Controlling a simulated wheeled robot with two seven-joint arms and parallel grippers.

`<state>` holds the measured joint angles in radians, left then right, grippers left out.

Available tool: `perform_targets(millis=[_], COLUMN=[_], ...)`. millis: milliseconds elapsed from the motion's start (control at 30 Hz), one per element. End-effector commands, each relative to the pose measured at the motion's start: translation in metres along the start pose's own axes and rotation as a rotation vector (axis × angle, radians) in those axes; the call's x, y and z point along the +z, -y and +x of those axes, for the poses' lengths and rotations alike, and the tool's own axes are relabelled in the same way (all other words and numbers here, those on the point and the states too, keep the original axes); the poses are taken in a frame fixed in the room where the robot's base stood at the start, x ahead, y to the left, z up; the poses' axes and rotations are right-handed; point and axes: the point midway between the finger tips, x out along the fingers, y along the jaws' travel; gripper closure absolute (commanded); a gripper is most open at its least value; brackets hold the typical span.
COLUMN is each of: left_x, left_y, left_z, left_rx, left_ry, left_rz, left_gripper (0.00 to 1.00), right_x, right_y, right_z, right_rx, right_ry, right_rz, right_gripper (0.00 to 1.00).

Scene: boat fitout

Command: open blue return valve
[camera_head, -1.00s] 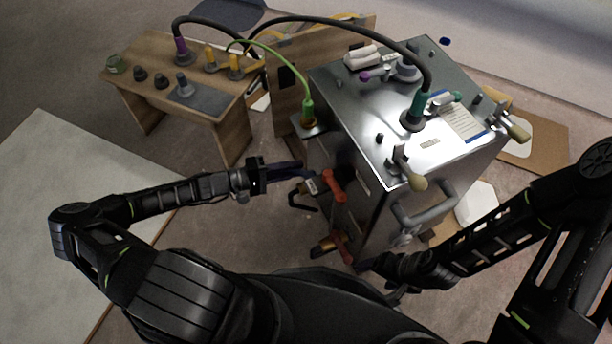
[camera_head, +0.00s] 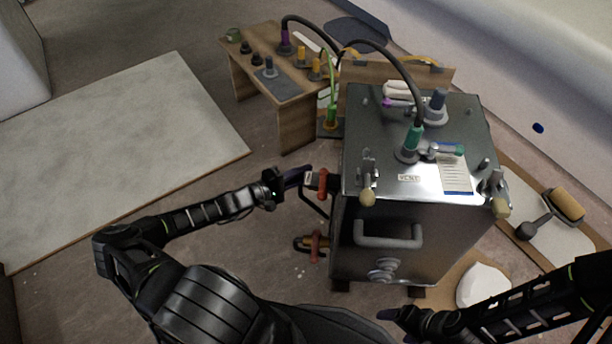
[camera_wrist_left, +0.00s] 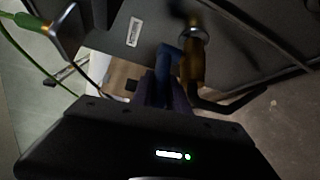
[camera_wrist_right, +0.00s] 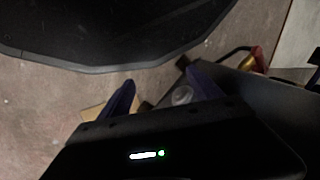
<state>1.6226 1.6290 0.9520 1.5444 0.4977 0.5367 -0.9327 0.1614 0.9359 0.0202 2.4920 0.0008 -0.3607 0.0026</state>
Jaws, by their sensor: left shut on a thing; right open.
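The blue return valve shows in the left wrist view as a blue handle (camera_wrist_left: 169,58) beside a brass valve body (camera_wrist_left: 193,58) on the side of the metal box. My left gripper (camera_wrist_left: 166,92) is shut on the blue handle there. In the head view my left gripper (camera_head: 302,176) is at the box's left side, by a red-handled valve (camera_head: 322,184), and the blue handle is hidden or too small to tell. My right gripper (camera_wrist_right: 162,90) is open and empty; in the head view it is low, in front of the box (camera_head: 390,315).
The metal box (camera_head: 415,180) has hoses, clamps and a front handle (camera_head: 388,235). A second red-handled valve (camera_head: 315,246) sits lower on its left side. A wooden bench (camera_head: 280,85) stands behind left.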

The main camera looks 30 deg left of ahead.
Motion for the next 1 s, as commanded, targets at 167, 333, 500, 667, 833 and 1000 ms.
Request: perform_targets(millis=[167, 333, 500, 667, 833, 1000], left_x=[-0.0033, -0.0042, -0.0042, -0.004, -0.0035, -0.003], left_y=[-0.0002, 0.0005, 0.0005, 0.0005, 0.0004, 0.0014], left_z=[-0.0001, 0.0001, 0.0002, 0.0003, 0.0005, 0.0006], left_rx=[0.003, 0.003, 0.003, 0.003, 0.003, 0.001], left_ry=[-0.03, -0.036, -0.036, -0.035, -0.034, -0.033], left_rz=[-0.004, -0.005, -0.006, -0.006, -0.005, -0.006], left_gripper=[1.0, 1.0, 1.0, 0.72, 0.59, 0.59], right_x=[0.0015, 0.0017, 0.0016, 0.0014, 0.0013, 0.0012], right_y=[0.0026, 0.0027, 0.0025, 0.0024, 0.0023, 0.0022], right_z=[-0.004, -0.0039, -0.0038, -0.0038, -0.0038, -0.0038], right_rx=[-0.002, -0.002, -0.001, -0.001, -0.001, -0.001], right_ry=[0.004, 0.004, 0.004, 0.003, 0.003, 0.003], right_rz=[-0.002, -0.002, -0.002, -0.002, -0.002, -0.002], right_gripper=[0.26, 0.26, 0.26, 0.26, 0.26, 0.26])
